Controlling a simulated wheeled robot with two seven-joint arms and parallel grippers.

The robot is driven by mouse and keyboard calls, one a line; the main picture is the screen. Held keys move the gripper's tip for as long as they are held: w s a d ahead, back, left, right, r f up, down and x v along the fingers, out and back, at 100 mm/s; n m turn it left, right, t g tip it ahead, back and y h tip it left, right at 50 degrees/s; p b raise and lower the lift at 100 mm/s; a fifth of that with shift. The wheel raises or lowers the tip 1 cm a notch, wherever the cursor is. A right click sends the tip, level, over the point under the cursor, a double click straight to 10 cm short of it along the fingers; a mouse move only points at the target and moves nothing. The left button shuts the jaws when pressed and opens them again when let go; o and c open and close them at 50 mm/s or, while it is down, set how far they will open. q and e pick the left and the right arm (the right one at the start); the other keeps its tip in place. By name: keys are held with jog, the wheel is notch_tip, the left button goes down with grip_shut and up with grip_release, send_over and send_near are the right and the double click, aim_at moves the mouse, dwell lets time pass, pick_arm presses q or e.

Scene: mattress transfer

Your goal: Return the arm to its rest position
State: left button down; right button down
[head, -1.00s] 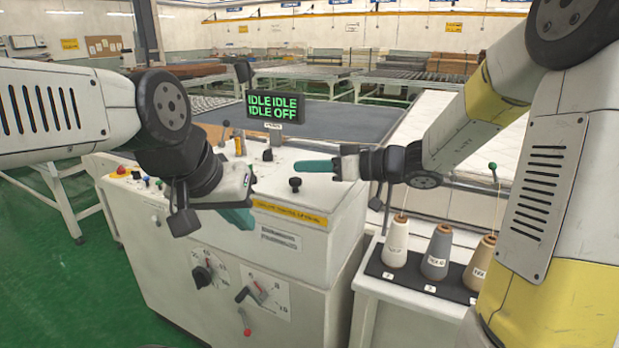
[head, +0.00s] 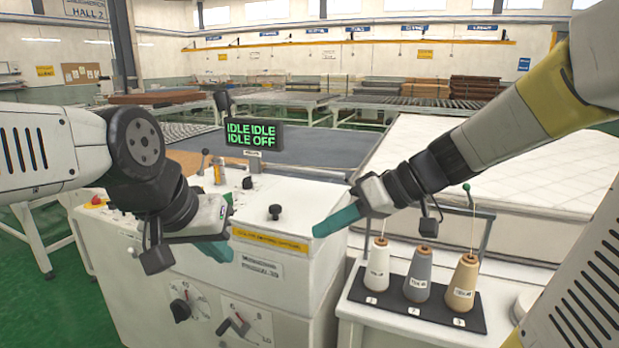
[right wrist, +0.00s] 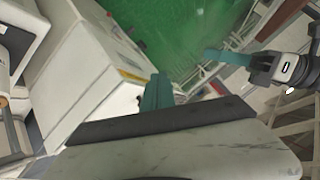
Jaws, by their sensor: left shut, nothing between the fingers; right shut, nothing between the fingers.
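My right gripper (head: 337,221) has teal fingers, is shut and empty, and hangs in the air in front of the white machine console, left of the thread cones. Its teal fingertips also show in the right wrist view (right wrist: 157,92). My left gripper (head: 222,248) is shut and empty, pointing down in front of the console's left part. A teal-fingered gripper also shows at the upper right of the right wrist view (right wrist: 228,56). The white console (head: 290,272) has knobs, a lever and a yellow label strip.
Three thread cones, white (head: 377,270), grey (head: 418,276) and tan (head: 462,283), stand on a dark tray beside my right arm. A white quilted mattress (head: 560,172) lies behind them. Green floor (head: 40,300) is open at left.

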jog(key=s+d+m+t+h, duration=0.4)
jog(key=s+d+m+h, duration=0.2)
jog(key=d, duration=0.4)
jog(key=shift+d+f+m+h, duration=0.4)
jog(key=shift+m+h, duration=0.5)
jog(key=shift+h, duration=0.2)
jog(key=shift+a, duration=0.1)
